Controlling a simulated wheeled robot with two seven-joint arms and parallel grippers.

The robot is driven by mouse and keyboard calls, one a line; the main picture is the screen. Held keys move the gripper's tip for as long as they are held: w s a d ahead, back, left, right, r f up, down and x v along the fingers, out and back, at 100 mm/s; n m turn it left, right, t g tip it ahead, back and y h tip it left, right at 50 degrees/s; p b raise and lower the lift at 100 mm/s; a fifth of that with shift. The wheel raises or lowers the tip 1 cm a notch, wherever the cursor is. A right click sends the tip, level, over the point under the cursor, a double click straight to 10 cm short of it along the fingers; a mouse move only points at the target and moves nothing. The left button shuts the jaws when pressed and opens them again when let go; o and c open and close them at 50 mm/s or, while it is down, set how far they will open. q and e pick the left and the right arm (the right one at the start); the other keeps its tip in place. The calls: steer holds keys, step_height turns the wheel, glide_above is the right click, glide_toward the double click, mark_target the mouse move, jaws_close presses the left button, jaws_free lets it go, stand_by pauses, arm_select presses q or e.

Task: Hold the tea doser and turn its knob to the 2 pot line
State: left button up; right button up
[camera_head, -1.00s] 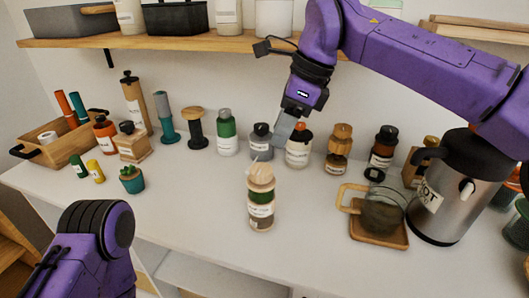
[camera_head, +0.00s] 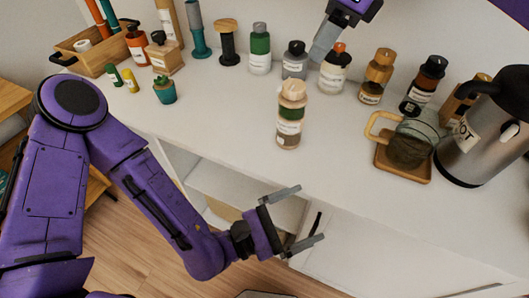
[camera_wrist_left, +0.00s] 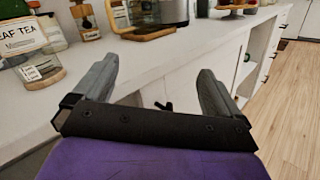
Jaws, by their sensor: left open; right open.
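The tea doser (camera_head: 289,128) stands upright near the counter's front edge in the head view, with a pale wooden top, a green band and a white label. Its label and knob marks are too small to read there. My left gripper (camera_head: 311,212) is open and empty, below and in front of the counter edge, apart from the doser. In the left wrist view its fingers (camera_wrist_left: 158,65) are spread with nothing between them. A clear container labelled LEAF TEA (camera_wrist_left: 20,40) shows at that view's left edge. My right gripper (camera_head: 320,48) is open behind the doser, near the back bottles.
A glass mug (camera_head: 408,150) on a wooden coaster (camera_head: 402,169) and a steel pot (camera_head: 480,150) stand to the right. Several bottles line the back. A small succulent (camera_head: 164,90) and a wooden crate (camera_head: 90,62) are left. The counter (camera_head: 225,115) left of the doser is clear.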

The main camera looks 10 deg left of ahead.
mark_target(290, 127)
arm_select(q)
steer(key=w+a+r+n+t+y, duration=0.1)
steer(key=w+a+n+t+y, duration=0.1)
steer(key=w+n, duration=0.1)
steer(key=w+a+r+n+t+y, duration=0.1)
steer(key=w+a+n+t+y, duration=0.1)
steer(key=w, duration=0.3)
steer(key=w+a+r+n+t+y, duration=0.1)
steer(key=w+a+n+t+y, duration=0.1)
steer(key=w+a+n+y, duration=0.1)
steer(key=shift+w+a+n+y, duration=0.3)
steer(key=shift+w+a+n, duration=0.15)
steer(key=shift+a+n, duration=0.25)
steer(key=shift+w+r+t, duration=0.1)
steer(key=shift+w+t, duration=0.2)
steer(key=shift+w, duration=0.05)
steer(key=x, duration=1)
steer(key=c, duration=1.4)
steer(key=shift+o, duration=0.2)
